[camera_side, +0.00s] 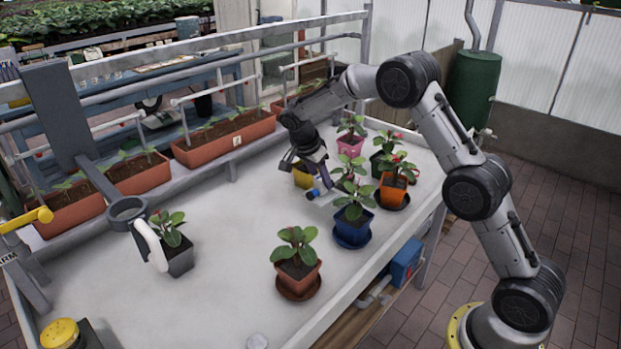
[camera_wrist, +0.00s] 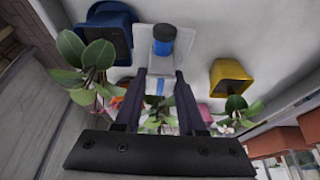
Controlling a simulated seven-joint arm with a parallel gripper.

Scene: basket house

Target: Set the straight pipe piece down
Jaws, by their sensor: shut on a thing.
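My gripper (camera_wrist: 161,76) points down over the white table, among the potted plants. In the side view my gripper (camera_side: 321,184) is low, close to the table. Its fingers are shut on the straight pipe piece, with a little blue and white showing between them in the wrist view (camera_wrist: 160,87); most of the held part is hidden. A short blue cylinder with a dark end (camera_wrist: 164,40) shows just beyond the fingertips, over a small white plate (camera_wrist: 146,37). The blue part also shows in the side view (camera_side: 313,194). I cannot tell whether the pipe piece touches the plate.
A yellow pot (camera_side: 303,177) stands close behind my gripper, and a blue pot (camera_side: 352,228) close to its right. Orange (camera_side: 392,192) and pink (camera_side: 350,147) pots stand farther right and back. A terracotta pot (camera_side: 297,277) stands in front. The table's left middle is clear.

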